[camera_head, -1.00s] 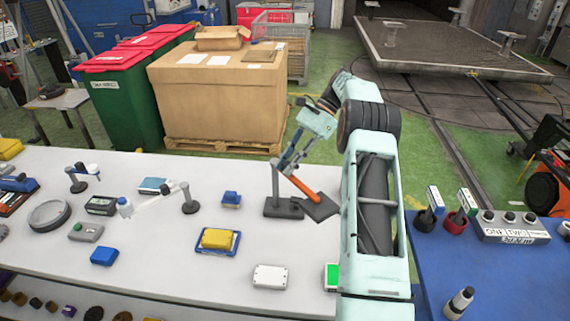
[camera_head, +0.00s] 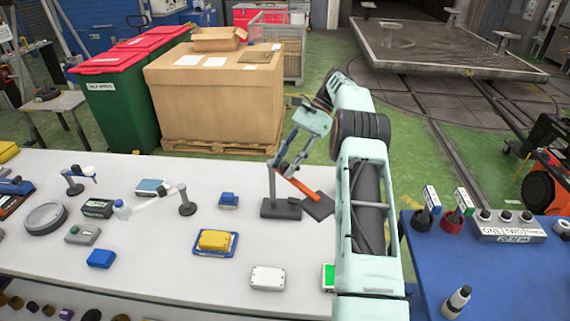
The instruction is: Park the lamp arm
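A dark stand (camera_head: 281,209) with a flat base and an upright post stands on the white table. An orange bar (camera_head: 297,186) slopes from near the post's top down to the right, toward a dark plate (camera_head: 319,206). My gripper (camera_head: 279,165) is at the upper end of this bar, close to the post. Its fingers are small and overlap the bar and post, so I cannot tell whether they touch or grip. A white jointed arm (camera_head: 150,203) on a dark round base also stands on the table, to the left. I cannot tell which is the lamp arm.
A blue table (camera_head: 430,285) with a button box (camera_head: 506,226) is at right.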

